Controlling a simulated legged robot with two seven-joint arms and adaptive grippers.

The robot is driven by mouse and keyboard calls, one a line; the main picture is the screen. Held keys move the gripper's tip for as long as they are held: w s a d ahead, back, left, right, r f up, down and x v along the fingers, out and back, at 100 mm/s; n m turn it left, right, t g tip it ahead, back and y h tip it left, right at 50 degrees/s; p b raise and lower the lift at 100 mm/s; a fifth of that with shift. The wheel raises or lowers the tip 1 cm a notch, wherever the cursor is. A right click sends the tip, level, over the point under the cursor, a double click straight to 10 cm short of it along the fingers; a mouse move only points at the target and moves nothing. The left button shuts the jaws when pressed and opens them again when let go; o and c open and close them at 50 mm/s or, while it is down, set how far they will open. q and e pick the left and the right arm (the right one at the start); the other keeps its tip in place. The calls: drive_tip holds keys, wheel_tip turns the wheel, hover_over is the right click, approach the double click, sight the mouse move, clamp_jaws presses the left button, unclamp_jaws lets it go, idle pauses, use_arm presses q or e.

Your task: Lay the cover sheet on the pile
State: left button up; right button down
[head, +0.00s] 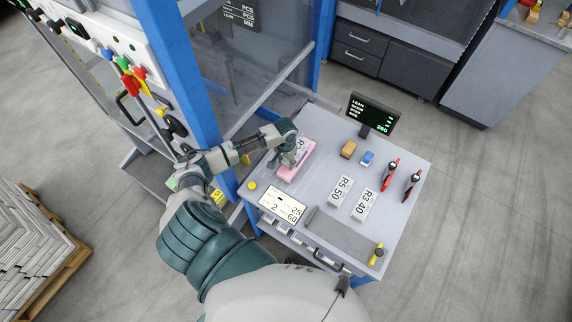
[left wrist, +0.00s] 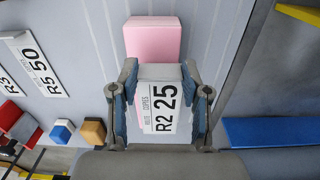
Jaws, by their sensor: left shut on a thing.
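A white cover sheet (left wrist: 157,122) printed "R2 25" is between the fingers of my left gripper (left wrist: 160,92), which is shut on it. In the head view the left gripper (head: 298,154) is over the left part of the table, with the sheet's "R2" print (head: 303,144) just showing beside it. A pink block-like pile (left wrist: 153,39) is just beyond the fingertips; it also shows under the gripper in the head view (head: 291,175). Whether the sheet touches the pile cannot be told. My right gripper is not in view.
On the table (head: 404,212) lie cards "R5 50" (head: 340,191) and "R3 40" (head: 364,204), an orange block (head: 348,149), a blue-and-white block (head: 367,158) and two red-and-black tools (head: 389,175). A display (head: 373,114) stands at the back. A blue post (head: 187,75) stands left.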

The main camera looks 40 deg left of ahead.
use_arm(q)
wheel_tip(320, 180, down, 2)
drive_tip(key=shift+s+f, duration=0.1)
drive_tip(key=shift+f, duration=0.15)
drive_tip(key=shift+d, duration=0.55)
drive_tip(key=shift+c, duration=0.4)
drive_tip(key=shift+d, duration=0.25)
drive_tip(key=o, duration=1)
drive_tip(key=shift+c, duration=0.2)
drive_tip(key=shift+a, duration=0.6)
drive_tip(key=shift+r, duration=0.2)
drive_tip(key=shift+d+r+p, duration=0.2)
drive_tip(key=shift+r+p, duration=0.15)
drive_tip(key=shift+p, duration=0.2)
wheel_tip(320, 180, up, 8)
drive_tip(key=p, duration=0.8)
drive_tip(key=shift+d+f, duration=0.15)
drive_tip(key=shift+f, duration=0.05)
wheel_tip(320, 180, up, 2)
drive_tip(key=shift+r+b, duration=0.2)
drive_tip(key=shift+b, duration=0.2)
drive_tip(key=shift+r, duration=0.5)
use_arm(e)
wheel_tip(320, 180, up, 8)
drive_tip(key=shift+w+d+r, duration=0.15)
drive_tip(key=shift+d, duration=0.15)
